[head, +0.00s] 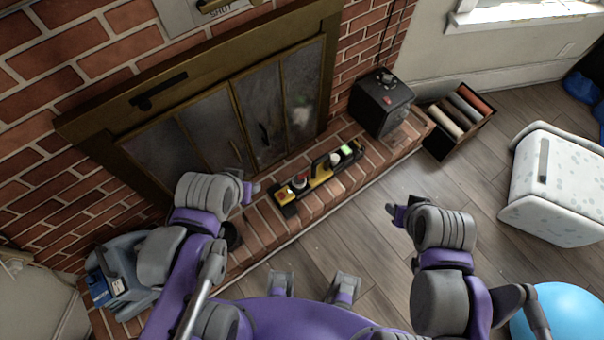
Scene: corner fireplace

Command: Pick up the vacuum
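My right gripper (392,211) is over the floor, right of and below the device in the picture. Both grippers look empty; their finger gaps are too small to make out.
A black box (381,103) stands on the hearth's right end. Beyond it is a crate of rolls (460,113). A white speckled bin (560,180) and a blue ball (568,312) are right. A grey-blue appliance (120,275) is lower left. Wooden floor between is clear.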

